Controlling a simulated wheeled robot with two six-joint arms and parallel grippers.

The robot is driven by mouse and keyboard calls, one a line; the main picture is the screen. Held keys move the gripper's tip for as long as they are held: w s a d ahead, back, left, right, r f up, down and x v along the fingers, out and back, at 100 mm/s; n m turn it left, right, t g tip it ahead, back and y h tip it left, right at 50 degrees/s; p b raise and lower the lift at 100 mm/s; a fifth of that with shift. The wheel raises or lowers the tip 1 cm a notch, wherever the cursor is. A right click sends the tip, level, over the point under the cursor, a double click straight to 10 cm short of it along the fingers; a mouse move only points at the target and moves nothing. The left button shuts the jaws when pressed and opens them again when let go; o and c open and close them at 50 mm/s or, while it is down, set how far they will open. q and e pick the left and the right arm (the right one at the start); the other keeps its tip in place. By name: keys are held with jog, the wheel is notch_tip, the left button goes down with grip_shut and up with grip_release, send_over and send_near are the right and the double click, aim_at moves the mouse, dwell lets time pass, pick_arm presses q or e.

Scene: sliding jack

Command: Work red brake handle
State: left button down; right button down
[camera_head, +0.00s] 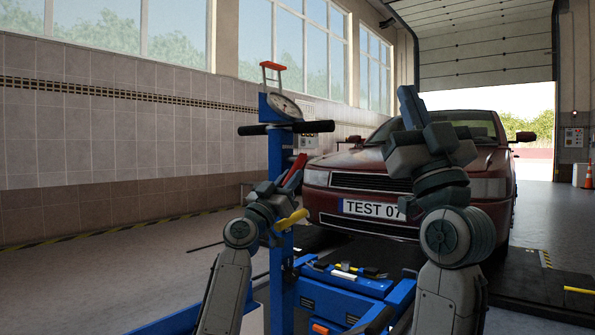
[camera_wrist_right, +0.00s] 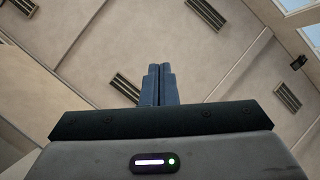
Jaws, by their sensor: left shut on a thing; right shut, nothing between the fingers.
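The red brake handle (camera_head: 294,177) is a short red lever, tilted up to the right, beside the blue column (camera_head: 276,150) of the sliding jack. My left gripper (camera_head: 284,189) is at this lever and shut on it; the fingers partly hide its lower end. My right gripper (camera_head: 408,100) is raised in front of the car, pointing up, well to the right of the column. Its fingers are together and empty in the right wrist view (camera_wrist_right: 159,84).
The column carries a round gauge (camera_head: 285,106), a black handlebar (camera_head: 310,127) and an orange-red top handle (camera_head: 272,66). A yellow lever (camera_head: 292,219) lies just below my left gripper. A blue jack base with a tool tray (camera_head: 345,281) is in front. A dark red car (camera_head: 345,160) stands behind.

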aim_at(297, 167)
pick_arm(q)
jog(key=shift+d+f, duration=0.1)
jog(key=shift+f, duration=0.15)
pick_arm(e)
jog(key=w+a+f+n+g+y, duration=0.1)
jog(key=w+a+f+n+g, duration=0.2)
jog(key=w, duration=0.5)
jog(key=w+a+f+n+g+y, duration=0.1)
jog(key=w+a+f+n+g, duration=0.3)
jog(key=w+a+g, duration=0.4)
jog(key=w+a+f+n+g+y, duration=0.1)
jog(key=w+a+f+n+g, duration=0.2)
jog(key=w+a+n+g, duration=0.3)
jog(key=shift+w+a+f+g+y, duration=0.1)
jog(key=shift+w+f+g+y, duration=0.1)
jog(key=shift+w, duration=0.6)
jog(key=shift+w+a+f+g+y, duration=0.1)
jog(key=shift+w+g+y, duration=0.1)
jog(key=shift+w, duration=0.6)
jog(key=shift+w+d+f, duration=0.1)
jog(key=shift+w+f, duration=0.25)
jog(key=shift+w, duration=0.05)
